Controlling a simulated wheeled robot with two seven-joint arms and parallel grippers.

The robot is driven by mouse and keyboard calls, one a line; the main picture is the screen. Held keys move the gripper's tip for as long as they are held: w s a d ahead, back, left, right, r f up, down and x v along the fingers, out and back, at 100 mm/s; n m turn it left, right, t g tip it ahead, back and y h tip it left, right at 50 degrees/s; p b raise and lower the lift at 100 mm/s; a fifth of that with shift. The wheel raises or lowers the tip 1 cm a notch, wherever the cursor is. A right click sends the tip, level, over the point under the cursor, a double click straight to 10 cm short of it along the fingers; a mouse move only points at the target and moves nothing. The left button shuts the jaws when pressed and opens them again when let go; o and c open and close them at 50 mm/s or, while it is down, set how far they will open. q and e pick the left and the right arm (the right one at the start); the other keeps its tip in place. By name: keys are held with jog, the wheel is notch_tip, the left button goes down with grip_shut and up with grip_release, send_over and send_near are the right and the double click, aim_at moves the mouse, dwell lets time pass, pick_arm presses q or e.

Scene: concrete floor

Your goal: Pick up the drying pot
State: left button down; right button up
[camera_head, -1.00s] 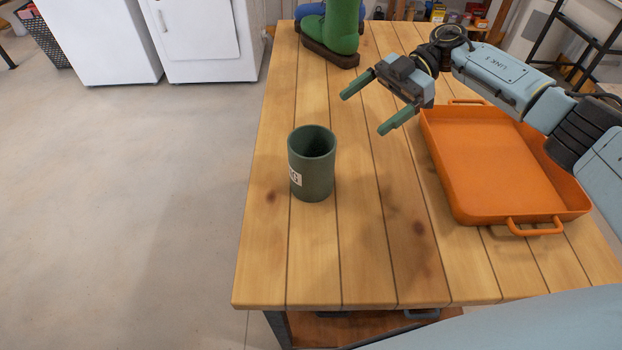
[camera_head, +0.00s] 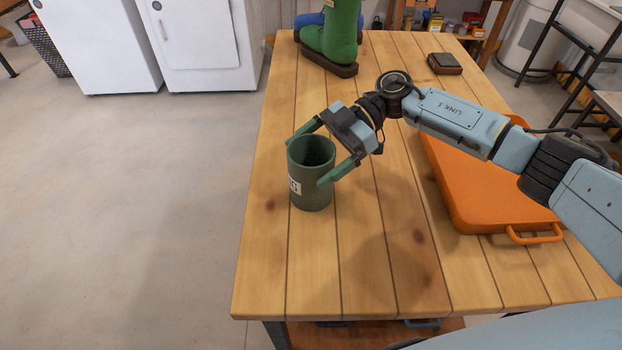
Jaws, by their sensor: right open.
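The drying pot is a dark green, open-topped cylinder (camera_head: 309,190) with a white label on its left side. It stands upright on the wooden table (camera_head: 330,275). My right gripper (camera_head: 305,162) is open, with one green finger at the pot's far left rim and the other in front of its right side. The fingers straddle the upper part of the pot. I cannot tell whether they touch it. My left gripper is not in view.
An orange tray with handles (camera_head: 475,190) lies on the table's right side, partly hidden under my right arm. The table's near left part is clear.

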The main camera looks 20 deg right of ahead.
jog(key=shift+a+f, duration=0.15)
jog(key=shift+a, duration=0.15)
jog(key=c, duration=2.1)
grip_shut()
jog(key=shift+r, duration=0.2)
